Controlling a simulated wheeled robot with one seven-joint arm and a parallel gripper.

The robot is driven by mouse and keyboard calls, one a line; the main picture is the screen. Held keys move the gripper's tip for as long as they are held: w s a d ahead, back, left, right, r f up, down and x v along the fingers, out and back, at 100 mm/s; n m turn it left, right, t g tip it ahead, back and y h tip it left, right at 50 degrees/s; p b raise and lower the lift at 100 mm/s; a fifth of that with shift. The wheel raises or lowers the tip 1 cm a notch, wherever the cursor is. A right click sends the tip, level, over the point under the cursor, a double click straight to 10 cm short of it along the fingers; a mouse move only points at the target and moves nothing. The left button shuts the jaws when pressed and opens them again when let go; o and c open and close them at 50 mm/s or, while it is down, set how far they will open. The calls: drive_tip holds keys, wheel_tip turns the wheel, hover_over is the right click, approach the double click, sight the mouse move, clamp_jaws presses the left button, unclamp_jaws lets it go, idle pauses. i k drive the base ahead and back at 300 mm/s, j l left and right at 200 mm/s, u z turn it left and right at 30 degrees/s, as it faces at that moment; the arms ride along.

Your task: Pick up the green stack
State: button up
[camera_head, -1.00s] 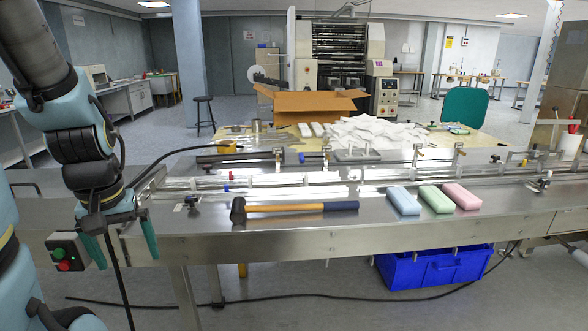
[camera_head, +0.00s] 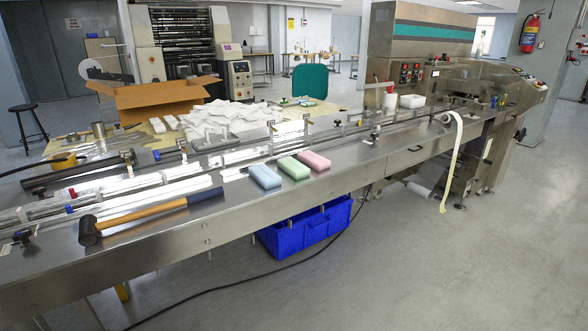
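The green stack (camera_head: 294,168) is a pale green block lying on the steel table of the machine, near its front edge. A blue stack (camera_head: 265,177) lies just to its left and a pink stack (camera_head: 314,160) just to its right, with narrow gaps between them. Nothing covers the green stack. My gripper and arm are out of the head camera's view now.
A mallet (camera_head: 150,213) with a wooden handle lies on the steel table (camera_head: 218,223) left of the stacks. Guide rails run behind them. A blue crate (camera_head: 305,232) stands on the floor under the table. The floor (camera_head: 440,265) at the front right is clear.

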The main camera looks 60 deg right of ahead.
sight(295, 169)
drive_tip(key=l, duration=1.05)
drive_tip(key=l+u, duration=0.1)
drive_tip(key=l, duration=0.9)
drive_tip(key=k+l, duration=0.15)
drive_tip(key=l, duration=0.9)
